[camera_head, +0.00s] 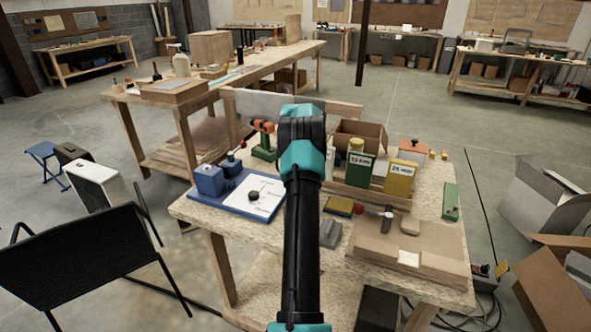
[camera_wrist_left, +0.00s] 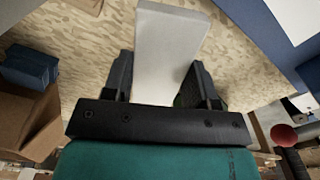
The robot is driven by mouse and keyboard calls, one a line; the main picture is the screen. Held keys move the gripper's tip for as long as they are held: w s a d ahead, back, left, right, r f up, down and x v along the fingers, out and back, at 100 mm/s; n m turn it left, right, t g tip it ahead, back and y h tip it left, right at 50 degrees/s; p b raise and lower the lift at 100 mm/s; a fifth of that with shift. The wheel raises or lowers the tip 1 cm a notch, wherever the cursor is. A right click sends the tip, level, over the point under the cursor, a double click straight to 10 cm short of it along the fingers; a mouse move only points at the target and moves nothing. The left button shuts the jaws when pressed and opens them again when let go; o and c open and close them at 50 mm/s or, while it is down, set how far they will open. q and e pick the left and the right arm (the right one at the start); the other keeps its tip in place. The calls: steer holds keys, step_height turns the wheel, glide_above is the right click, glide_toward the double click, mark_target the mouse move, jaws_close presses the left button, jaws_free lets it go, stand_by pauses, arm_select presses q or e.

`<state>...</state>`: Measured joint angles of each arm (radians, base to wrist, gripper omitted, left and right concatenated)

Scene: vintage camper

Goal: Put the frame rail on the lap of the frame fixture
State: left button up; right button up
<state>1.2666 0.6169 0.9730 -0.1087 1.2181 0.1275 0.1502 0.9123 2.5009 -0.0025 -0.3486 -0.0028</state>
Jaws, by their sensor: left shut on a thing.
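My left gripper (camera_wrist_left: 160,64) is shut on a pale grey-white flat bar, which I take to be the frame rail (camera_wrist_left: 166,38). The bar extends out past the fingertips above the chipboard table. In the head view my left wrist (camera_head: 302,140) hides the fingers. A pale strip (camera_head: 262,104) shows behind it at the table's back edge, perhaps the same rail. A wooden plank and post (camera_head: 229,118) stand there; I cannot tell whether they belong to the frame fixture. A blue board (camera_head: 228,198) with blue blocks and a white sheet lies left of my arm. My right gripper is out of view.
An orange-green drill (camera_head: 263,143) stands at the back of the table (camera_head: 330,262). An open box (camera_head: 360,133), a yellow container (camera_head: 399,178) and a green one crowd the right. A cardboard slab (camera_head: 432,243) lies at front right. A red knob (camera_wrist_left: 283,135) shows near the gripper.

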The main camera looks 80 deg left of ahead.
arm_select(q)
steer(key=shift+f, duration=2.5)
steer(key=shift+f, duration=0.15)
steer(key=o, duration=1)
steer(key=shift+c, duration=0.2)
step_height(320, 180, up, 12)
steer(key=shift+r, duration=0.15)
